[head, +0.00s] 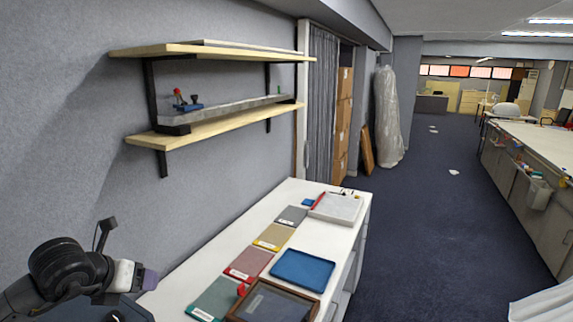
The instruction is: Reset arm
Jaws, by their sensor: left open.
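My left arm comes in at the lower left, and my left gripper (138,276) is at its end, beside the grey wall and over the left edge of the white table (190,250). The gripper is open. It is seen small and from the side, and I see nothing held in it. It is apart from the coloured trays on the table. My right gripper is not in view.
On the table are a blue tray (302,270), a wood-framed tray (272,304), several coloured mats and a white tray (336,208). A two-tier wall shelf (215,125) is above. Open floor (430,220) lies to the right.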

